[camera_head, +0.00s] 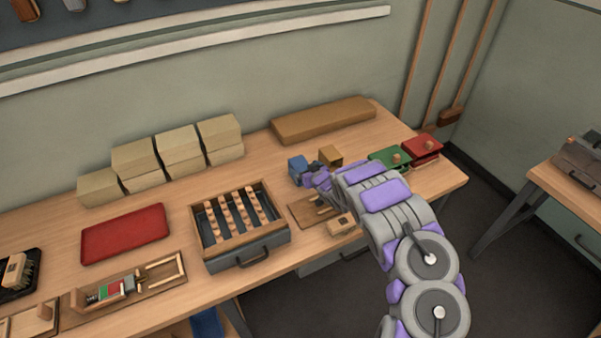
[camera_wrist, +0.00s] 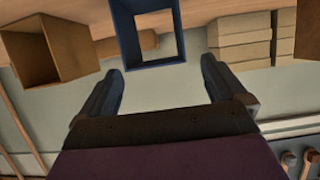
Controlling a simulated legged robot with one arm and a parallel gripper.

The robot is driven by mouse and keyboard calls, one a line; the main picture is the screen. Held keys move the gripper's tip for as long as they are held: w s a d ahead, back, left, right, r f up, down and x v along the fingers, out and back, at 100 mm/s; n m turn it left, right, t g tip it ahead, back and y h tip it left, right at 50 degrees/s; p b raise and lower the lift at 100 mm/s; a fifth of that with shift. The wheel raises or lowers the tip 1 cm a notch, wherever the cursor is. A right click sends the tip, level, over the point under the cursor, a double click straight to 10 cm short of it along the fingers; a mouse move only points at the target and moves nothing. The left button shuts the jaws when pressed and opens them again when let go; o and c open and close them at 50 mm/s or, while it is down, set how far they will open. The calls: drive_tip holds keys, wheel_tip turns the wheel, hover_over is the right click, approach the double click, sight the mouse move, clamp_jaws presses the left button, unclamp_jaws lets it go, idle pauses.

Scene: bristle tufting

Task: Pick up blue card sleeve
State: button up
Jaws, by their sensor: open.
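The blue card sleeve (camera_head: 299,168) stands on the workbench, just left of a tan sleeve. In the wrist view the blue sleeve (camera_wrist: 150,38) is a hollow, open-ended square tube, cut by the top edge of the picture. My gripper (camera_head: 316,176) is close beside the blue sleeve, at its right front in the head view. In the wrist view the two fingers of my gripper (camera_wrist: 158,85) are spread apart with nothing between them. The sleeve shows just beyond the fingertips, roughly centred on the gap.
The tan sleeve (camera_head: 330,156) stands close to the right of the blue one; it also shows in the wrist view (camera_wrist: 48,50). Green (camera_head: 389,159) and red (camera_head: 422,149) boxes stand farther right. A drawer tray (camera_head: 245,251) with wooden pieces sits left. A long brown block (camera_head: 323,121) lies behind.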

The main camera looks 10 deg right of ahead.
sight(300, 164)
drive_tip(key=shift+w+a, duration=0.2)
drive_tip(key=shift+b+x, duration=0.45)
drive_tip(key=shift+x, duration=0.55)
drive_tip(key=shift+w+d+f, duration=0.15)
drive_tip(key=shift+w+d, duration=0.05)
drive_tip(key=shift+w, duration=0.2)
drive_tip(key=shift+b+x, duration=0.4)
drive_tip(key=shift+x, duration=0.8)
drive_tip(key=shift+c, duration=0.2)
drive_tip(key=c, duration=1)
